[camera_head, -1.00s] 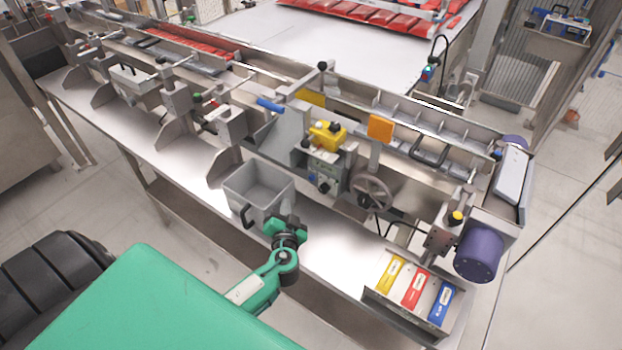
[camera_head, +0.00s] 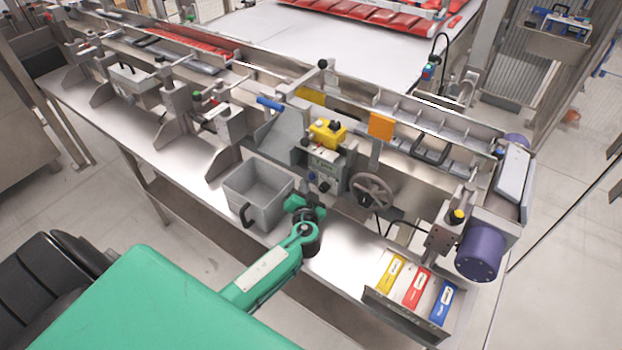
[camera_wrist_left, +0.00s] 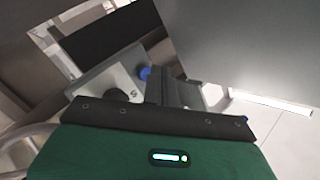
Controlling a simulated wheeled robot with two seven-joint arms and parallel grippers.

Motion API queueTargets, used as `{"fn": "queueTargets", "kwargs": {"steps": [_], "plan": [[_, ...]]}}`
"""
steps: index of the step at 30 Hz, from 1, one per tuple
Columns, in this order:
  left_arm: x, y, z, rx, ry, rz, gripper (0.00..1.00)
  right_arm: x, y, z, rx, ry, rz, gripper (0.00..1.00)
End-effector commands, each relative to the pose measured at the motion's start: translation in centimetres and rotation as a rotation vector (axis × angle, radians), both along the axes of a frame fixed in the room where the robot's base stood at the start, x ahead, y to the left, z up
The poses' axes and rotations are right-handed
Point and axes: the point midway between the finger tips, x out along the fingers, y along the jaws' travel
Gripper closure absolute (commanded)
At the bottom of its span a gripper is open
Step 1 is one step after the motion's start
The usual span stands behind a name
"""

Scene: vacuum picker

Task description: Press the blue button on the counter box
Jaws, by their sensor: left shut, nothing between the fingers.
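The counter box (camera_head: 325,173) is a grey box under a yellow unit, behind the bench's front strip. Its blue button (camera_head: 311,177) shows on the front face, left of a black knob. In the left wrist view, the box's pale panel (camera_wrist_left: 100,80) is tilted, with the blue button (camera_wrist_left: 145,73) right beside my fingers. My left gripper (camera_head: 319,209) is in front of and just below the box; in the wrist view its fingers (camera_wrist_left: 176,92) are shut and empty. My right gripper is not in view.
A grey open bin (camera_head: 258,188) stands directly left of my left gripper. A handwheel (camera_head: 372,192) is to the right of the box. A tray with yellow, red and blue packs (camera_head: 416,290) sits at the bench's right end. The bench surface between is bare.

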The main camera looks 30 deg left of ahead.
Motion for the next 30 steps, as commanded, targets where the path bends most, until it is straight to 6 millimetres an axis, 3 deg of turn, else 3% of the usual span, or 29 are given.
{"fn": "queueTargets", "kwargs": {"steps": [30], "plan": [[-0.03,0.01,0.02,0.0,0.0,0.0,1.0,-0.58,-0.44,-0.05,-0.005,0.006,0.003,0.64]]}}
